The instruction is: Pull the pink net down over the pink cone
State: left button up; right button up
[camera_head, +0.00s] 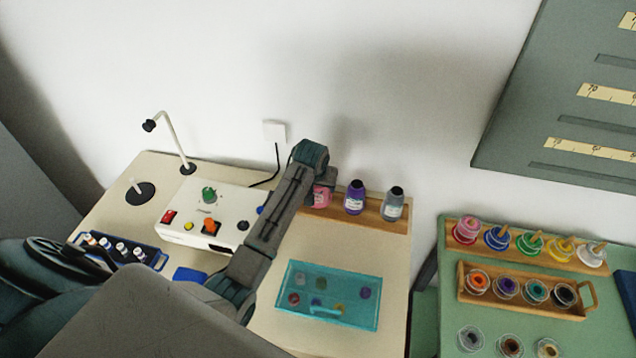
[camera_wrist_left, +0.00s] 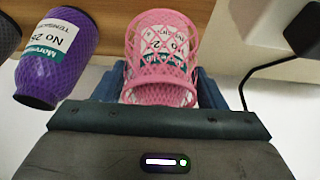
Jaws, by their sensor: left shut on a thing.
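The pink cone (camera_head: 322,197) stands on the wooden rack at the back of the counter, partly hidden by my left arm in the head view. In the left wrist view the pink net (camera_wrist_left: 160,95) is an open mesh tube around the cone, whose white and green label (camera_wrist_left: 165,45) shows through the mesh. My left gripper (camera_wrist_left: 160,88) is at the net, with its blue fingers on either side, shut on it. The head view hides the fingertips behind the wrist. How firmly the net sits on the cone I cannot tell. My right gripper is out of view.
A purple cone (camera_head: 354,198) and a grey cone (camera_head: 393,204) stand to the right on the same rack (camera_head: 372,215). A white control box (camera_head: 215,212) is left of my arm. A teal tray (camera_head: 325,297) lies in front. A green table (camera_head: 420,310) stands at right.

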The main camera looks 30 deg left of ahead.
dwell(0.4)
pick_arm(q)
jog(key=o, duration=1)
jog(key=shift+r, duration=0.1)
jog(key=shift+b+v, duration=1.55)
jog(key=shift+v, duration=3.75)
